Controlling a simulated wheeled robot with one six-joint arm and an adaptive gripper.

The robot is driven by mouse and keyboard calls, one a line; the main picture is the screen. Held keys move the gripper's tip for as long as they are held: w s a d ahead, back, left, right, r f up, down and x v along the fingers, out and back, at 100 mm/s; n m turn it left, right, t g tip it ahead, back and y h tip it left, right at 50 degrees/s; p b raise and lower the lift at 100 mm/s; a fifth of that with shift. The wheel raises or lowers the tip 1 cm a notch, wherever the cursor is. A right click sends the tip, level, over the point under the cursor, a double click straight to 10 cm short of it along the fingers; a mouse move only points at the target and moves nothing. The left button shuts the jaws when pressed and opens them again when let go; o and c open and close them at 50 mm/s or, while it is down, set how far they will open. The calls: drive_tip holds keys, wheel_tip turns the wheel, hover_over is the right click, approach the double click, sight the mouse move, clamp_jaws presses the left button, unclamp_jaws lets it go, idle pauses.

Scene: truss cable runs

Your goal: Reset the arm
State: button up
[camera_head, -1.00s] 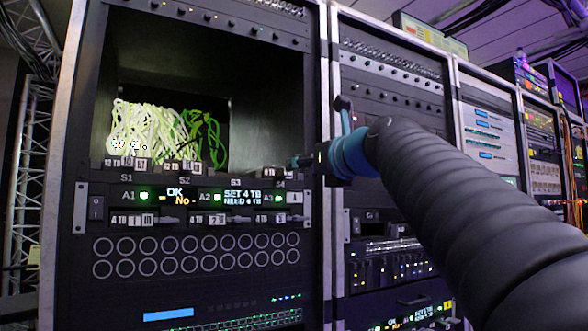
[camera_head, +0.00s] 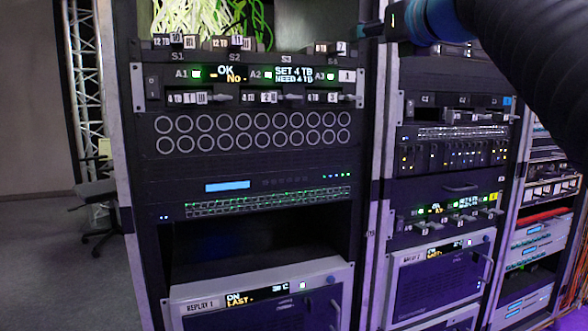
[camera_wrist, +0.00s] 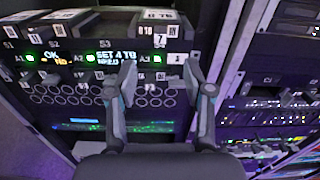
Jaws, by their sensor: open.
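My gripper (camera_wrist: 160,82) is open in the wrist view, its two grey fingers apart with nothing between them. Behind the fingers is the rack panel (camera_wrist: 60,70) with slots S1 to S4 and green lights. In the head view my arm comes in from the upper right, and part of the gripper (camera_head: 392,22) shows at the top edge beside the rack post; its fingertips cannot be made out there. The slot panel (camera_head: 240,78) reads "OK", "No" and "SET 4 TB NEED 4 TB". Drive modules labelled 12 TB (camera_head: 176,42) sit above it.
Light green cables (camera_head: 200,15) fill the bay above the panel. Below are round ports (camera_head: 250,135), an empty bay (camera_head: 260,245) and a REPLAY 1 unit (camera_head: 260,295). A second rack (camera_head: 440,200) stands to the right. Open floor (camera_head: 50,270) and a chair (camera_head: 98,205) are at left.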

wheel_tip(320, 180, down, 25)
drive_tip(key=s+d+n+g+h, duration=0.1)
drive_tip(key=n+g+h, duration=0.15)
drive_tip(key=n, duration=0.65)
drive_tip(key=d+n+g+h, duration=0.15)
drive_tip(key=n+g, duration=0.25)
drive_tip(key=n, duration=0.5)
drive_tip(key=s+a+f+n+g, duration=0.1)
drive_tip(key=s+f+n+g, duration=0.1)
drive_tip(key=s+f+n, duration=0.4)
drive_tip(key=s+a+f+n+g+h, duration=0.1)
drive_tip(key=s+f+n+g, duration=0.2)
drive_tip(key=s+f, duration=1.4)
drive_tip(key=shift+f+n+h, duration=0.3)
drive_tip(key=shift+f+n, duration=2)
drive_tip(key=shift+f, duration=0.7)
drive_tip(key=shift+s, duration=0.1)
